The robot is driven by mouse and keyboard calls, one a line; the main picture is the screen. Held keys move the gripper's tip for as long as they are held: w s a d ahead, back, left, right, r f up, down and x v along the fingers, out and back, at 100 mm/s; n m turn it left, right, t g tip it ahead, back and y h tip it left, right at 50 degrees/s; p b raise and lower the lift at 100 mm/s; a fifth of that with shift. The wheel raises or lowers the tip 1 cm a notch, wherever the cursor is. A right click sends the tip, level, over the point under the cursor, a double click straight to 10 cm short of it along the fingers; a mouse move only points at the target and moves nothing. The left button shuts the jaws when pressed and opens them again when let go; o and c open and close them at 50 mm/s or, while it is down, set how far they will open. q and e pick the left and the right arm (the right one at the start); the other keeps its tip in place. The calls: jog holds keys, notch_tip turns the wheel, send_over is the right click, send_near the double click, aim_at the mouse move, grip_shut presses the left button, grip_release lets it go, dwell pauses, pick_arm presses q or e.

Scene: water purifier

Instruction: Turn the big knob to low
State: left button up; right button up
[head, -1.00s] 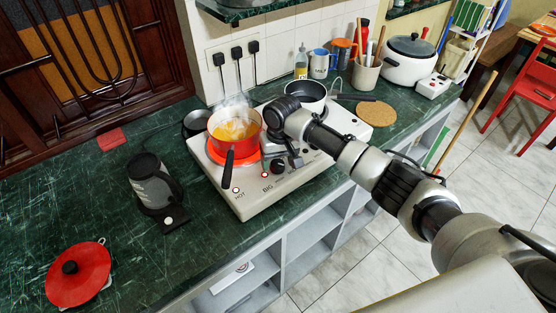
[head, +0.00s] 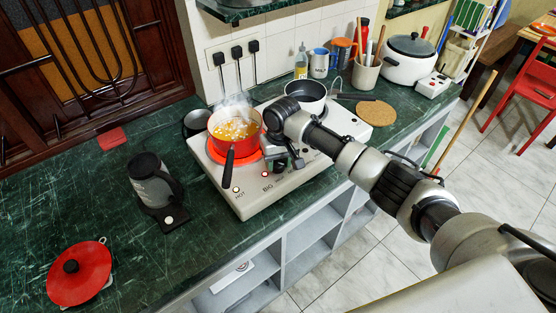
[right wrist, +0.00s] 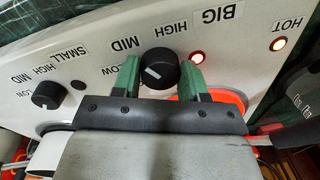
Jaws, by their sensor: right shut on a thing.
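The big knob (right wrist: 160,68) is black with a white mark, on the white front panel of the stove (head: 290,182). It sits between the two green fingers of my right gripper (right wrist: 163,76), shut on it. In the right wrist view the white mark lies on the knob's left half, on the side of the MID and LOW labels; its exact setting I cannot tell. The BIG label (right wrist: 220,14) and a lit red lamp (right wrist: 198,57) are beside it. In the head view my right gripper (head: 281,166) reaches the panel and mostly hides the knob. My left gripper is not in view.
A red pot (head: 236,140) of bubbling orange liquid steams on the glowing red burner, close beside my right gripper; its dark handle points forward. The small knob (right wrist: 47,95) is on the same panel. A dark pan (head: 306,95) stands behind. The HOT lamp (right wrist: 280,44) is lit.

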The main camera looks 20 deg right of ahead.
jog(key=shift+r+n+p, duration=0.2)
jog(key=shift+n+p, duration=0.45)
jog(key=shift+n, duration=0.25)
jog(key=shift+n+p, duration=0.45)
jog(key=shift+n, duration=0.35)
jog(key=n, duration=0.2)
jog(key=shift+w+f+n+p, duration=0.1)
jog(key=shift+n+p, duration=0.2)
jog(key=shift+p, duration=0.05)
jog(key=shift+n+g+p, duration=0.3)
jog(key=shift+n, duration=1.3)
jog(key=o, duration=0.9)
